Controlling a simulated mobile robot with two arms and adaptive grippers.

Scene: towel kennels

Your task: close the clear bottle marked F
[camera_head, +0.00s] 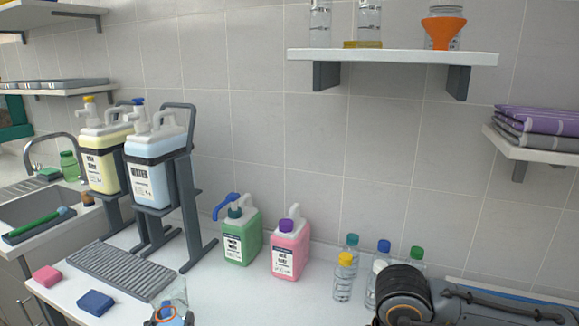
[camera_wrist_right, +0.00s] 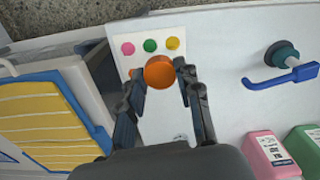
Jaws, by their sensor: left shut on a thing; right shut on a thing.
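My left gripper (camera_head: 170,319) shows only in part at the bottom edge of the head view, shut on a clear bottle (camera_head: 179,291). Most of that bottle is cut off by the frame edge. No letter F can be read on it. In the right wrist view, my right gripper (camera_wrist_right: 168,96) is shut on an orange cap (camera_wrist_right: 159,72) between its fingertips. The right gripper cannot be made out in the head view.
Several capped clear bottles (camera_head: 343,279) stand beside my right arm. A green jug (camera_head: 241,238) and a pink jug (camera_head: 290,249) stand on the counter. A white panel with coloured discs (camera_wrist_right: 149,45) lies beyond the right fingers. A ribbed mat (camera_head: 120,272) lies left.

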